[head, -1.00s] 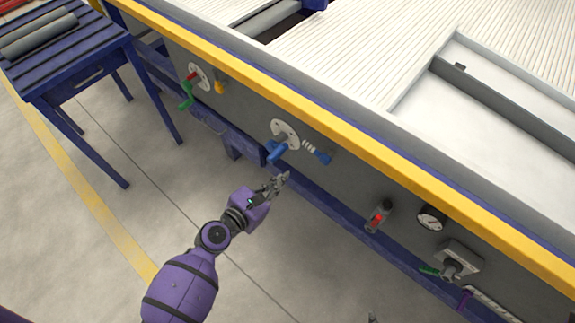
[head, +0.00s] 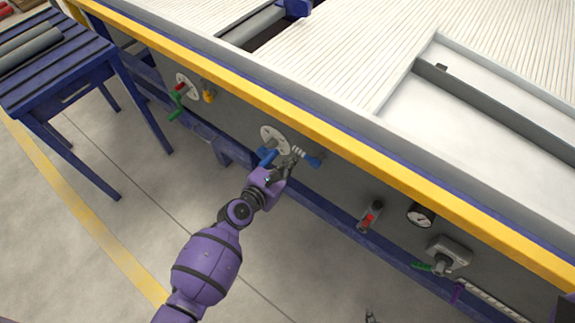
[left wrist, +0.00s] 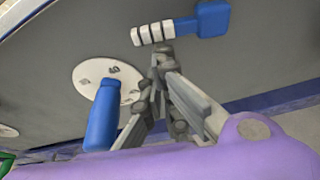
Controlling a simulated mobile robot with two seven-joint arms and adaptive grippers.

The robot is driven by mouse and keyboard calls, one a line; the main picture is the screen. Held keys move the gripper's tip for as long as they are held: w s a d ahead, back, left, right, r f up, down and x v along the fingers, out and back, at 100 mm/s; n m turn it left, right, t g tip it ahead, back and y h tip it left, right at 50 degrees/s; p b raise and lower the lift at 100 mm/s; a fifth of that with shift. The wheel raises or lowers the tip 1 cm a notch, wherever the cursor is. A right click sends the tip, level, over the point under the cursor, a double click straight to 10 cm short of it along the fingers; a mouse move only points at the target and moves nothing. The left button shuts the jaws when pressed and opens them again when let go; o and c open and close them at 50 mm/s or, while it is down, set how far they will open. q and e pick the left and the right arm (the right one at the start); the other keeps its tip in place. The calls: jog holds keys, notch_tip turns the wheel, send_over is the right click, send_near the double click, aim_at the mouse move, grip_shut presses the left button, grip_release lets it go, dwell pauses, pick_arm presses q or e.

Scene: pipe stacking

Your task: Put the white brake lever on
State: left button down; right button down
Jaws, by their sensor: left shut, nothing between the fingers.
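The brake lever (left wrist: 155,33), with a white ridged stem and a blue end, sticks out from the grey side panel of the machine. In the head view its blue end (head: 313,161) shows just right of my left gripper (head: 293,158). My left gripper is shut and empty. In the left wrist view its fingertips (left wrist: 161,52) are just below the white ridged part; I cannot tell whether they touch it. A small dark tip at the bottom edge may be my right gripper (head: 370,316); its state is unclear.
A white dial with a blue handle (left wrist: 103,115) is left of the fingers. To the right are a red switch (head: 369,217), a gauge (head: 420,215) and a grey valve (head: 447,253). The floor is clear.

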jog(key=shift+s+f, duration=0.2)
jog(key=shift+s, duration=0.15)
jog(key=shift+w+r, duration=0.1)
jog(key=shift+r, duration=0.05)
pick_arm(q)
jog(key=shift+a+r+m, duration=0.1)
jog(key=shift+r+m, duration=0.1)
jog(key=shift+m, duration=0.1)
pick_arm(e)
jog(key=shift+w+d+r, duration=0.1)
jog(key=shift+w+r, duration=0.1)
